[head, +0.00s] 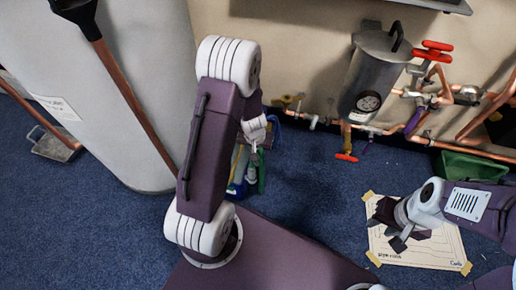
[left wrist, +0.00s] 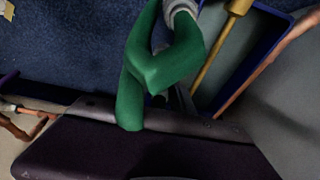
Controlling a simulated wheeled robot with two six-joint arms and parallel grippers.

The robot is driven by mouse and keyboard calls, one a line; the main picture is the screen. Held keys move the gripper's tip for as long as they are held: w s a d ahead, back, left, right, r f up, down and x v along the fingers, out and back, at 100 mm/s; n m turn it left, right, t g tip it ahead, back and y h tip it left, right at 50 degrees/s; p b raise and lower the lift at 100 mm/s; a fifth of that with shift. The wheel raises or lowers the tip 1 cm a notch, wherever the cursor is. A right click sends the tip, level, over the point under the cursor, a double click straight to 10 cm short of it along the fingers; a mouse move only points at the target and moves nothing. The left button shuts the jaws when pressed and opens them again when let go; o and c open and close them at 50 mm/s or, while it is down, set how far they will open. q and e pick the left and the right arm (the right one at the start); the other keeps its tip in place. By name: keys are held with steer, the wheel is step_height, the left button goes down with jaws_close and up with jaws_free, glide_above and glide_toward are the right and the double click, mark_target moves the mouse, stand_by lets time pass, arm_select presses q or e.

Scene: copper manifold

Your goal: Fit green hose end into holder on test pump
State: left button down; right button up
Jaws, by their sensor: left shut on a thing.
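The green hose (left wrist: 165,65) fills the middle of the left wrist view, bent over on itself, with a pale metal fitting (left wrist: 182,8) at its top. In the head view a strip of the green hose (head: 262,172) shows beside my left arm. My left gripper (head: 253,154) points down there, mostly hidden by my own arm, and is shut on the hose. The test pump (left wrist: 286,42) seems to be the blue-edged trough with a yellow rod; its blue side also shows in the head view (head: 236,188). I cannot make out its holder. My right gripper (head: 393,226) is open and empty.
A paper sheet (head: 420,252) is taped to the blue carpet under my right gripper. Copper pipes with red valves (head: 432,52) and a grey vessel (head: 374,75) line the wall. A large pale cylinder (head: 150,90) stands left. A green crate (head: 468,166) is at right.

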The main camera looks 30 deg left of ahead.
arm_select(q)
steer(key=shift+f+b, duration=0.65)
steer(key=shift+f, duration=0.05)
steer(key=c, duration=1)
jaws_free()
steer(key=shift+c, duration=0.2)
steer(key=shift+r, duration=0.15)
steer(key=p+v, duration=0.7)
steer(key=v, duration=0.2)
